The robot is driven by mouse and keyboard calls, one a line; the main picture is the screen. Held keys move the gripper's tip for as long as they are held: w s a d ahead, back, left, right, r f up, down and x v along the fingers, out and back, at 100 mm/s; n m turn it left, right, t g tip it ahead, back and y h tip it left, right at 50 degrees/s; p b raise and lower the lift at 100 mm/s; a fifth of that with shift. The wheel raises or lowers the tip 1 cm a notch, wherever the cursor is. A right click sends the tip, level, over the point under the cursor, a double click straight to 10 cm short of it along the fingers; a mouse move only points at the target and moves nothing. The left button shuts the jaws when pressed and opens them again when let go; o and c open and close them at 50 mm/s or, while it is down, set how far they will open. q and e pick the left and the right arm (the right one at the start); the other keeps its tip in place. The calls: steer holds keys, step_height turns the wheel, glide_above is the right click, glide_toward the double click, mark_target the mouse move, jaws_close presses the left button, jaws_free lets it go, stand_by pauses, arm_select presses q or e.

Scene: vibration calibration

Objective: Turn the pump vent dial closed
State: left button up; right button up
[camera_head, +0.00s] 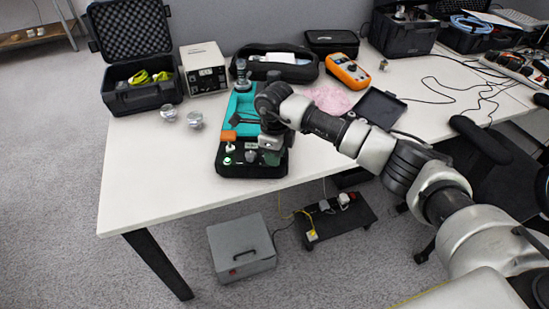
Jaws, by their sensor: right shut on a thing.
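The pump set sits in a black case with a teal insert (240,106) near the table's front edge. Its black front part (236,170) carries small fittings, among them a white-topped knob (230,148) and a green button. My right gripper (271,146) points down over the right side of this front part. It is shut on a small part there, at the place of the vent dial; the fingers hide the dial, so its turn cannot be read. An orange piece (228,135) lies just left of the gripper. My left gripper is not in view.
Two silver round parts (195,119) stand left of the case. A beige meter box (204,68), an open black case (140,90), a soft pouch, an orange multimeter (347,71) and a pink cloth (328,99) are around it. The table's left front is clear.

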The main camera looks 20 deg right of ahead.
steer(key=n+b, duration=0.2)
steer(key=n, duration=0.1)
steer(key=shift+f+n, duration=0.15)
steer(key=shift+n, duration=0.25)
steer(key=n+b, duration=0.3)
steer(key=n, duration=0.3)
steer(key=shift+w+n+b, duration=0.15)
steer(key=shift+n+b, duration=0.15)
steer(key=shift+b, duration=0.05)
arm_select(q)
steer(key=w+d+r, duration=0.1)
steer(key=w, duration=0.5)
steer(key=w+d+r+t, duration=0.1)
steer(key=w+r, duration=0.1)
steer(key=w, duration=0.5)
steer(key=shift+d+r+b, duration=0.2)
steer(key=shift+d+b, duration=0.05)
steer(key=shift+b, duration=0.05)
arm_select(e)
steer(key=shift+n, duration=1)
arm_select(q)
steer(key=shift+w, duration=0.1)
arm_select(e)
steer(key=shift+r, duration=0.2)
steer(key=o, duration=0.6)
steer(key=shift+o, duration=0.2)
